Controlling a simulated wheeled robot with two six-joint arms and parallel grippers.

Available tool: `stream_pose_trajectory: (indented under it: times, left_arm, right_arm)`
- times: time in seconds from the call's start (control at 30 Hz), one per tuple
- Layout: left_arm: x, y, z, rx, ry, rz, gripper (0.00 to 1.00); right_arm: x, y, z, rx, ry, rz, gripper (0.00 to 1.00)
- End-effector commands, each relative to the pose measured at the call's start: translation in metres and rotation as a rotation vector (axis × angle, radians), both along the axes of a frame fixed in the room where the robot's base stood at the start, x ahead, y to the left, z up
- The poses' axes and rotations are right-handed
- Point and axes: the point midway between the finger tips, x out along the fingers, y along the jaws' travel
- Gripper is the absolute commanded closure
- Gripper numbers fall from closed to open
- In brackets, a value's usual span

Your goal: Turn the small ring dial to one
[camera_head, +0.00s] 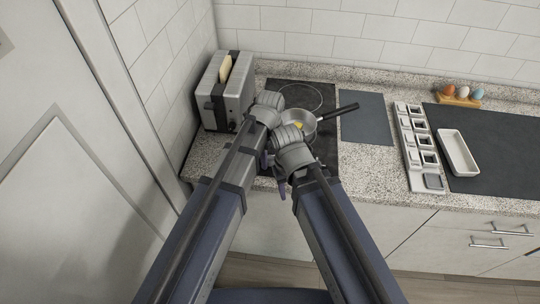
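The black hob (318,91) is set in the speckled counter, with a ring outline at its back. A grey pan (303,120) with a black handle stands on the hob with something yellow in it. I cannot make out the small ring dial; my arms cover the hob's front part. My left gripper (264,160) points down at the hob's front left, mostly hidden under its wrist. My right gripper (282,190) points down at the counter's front edge, also mostly hidden. I cannot see whether either is open or shut, or touching anything.
A toaster (238,96) with bread stands left of the hob, close to my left wrist. A dark board (366,118) lies to the right. Farther right are a row of white square holders (408,140), a white tray (470,158) and eggs in a wooden holder (460,100).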

Motion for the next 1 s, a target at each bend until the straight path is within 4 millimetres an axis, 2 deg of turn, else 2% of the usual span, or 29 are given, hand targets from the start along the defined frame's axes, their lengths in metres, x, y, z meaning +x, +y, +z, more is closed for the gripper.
stream_pose_trajectory:
  times: [0.47,0.67,1.0]
  left_arm:
    - [0.0,0.0,0.007,0.0,0.0,0.0,0.27]
    - [0.0,0.0,0.027,0.0,0.0,0.0,0.27]
    - [0.0,0.0,0.071,0.0,0.0,0.0,0.27]
  right_arm:
    - [0.0,0.0,0.007,0.0,0.0,0.0,0.5]
    - [0.0,0.0,0.027,0.0,0.0,0.0,0.5]
    - [0.0,0.0,0.071,0.0,0.0,0.001,0.5]
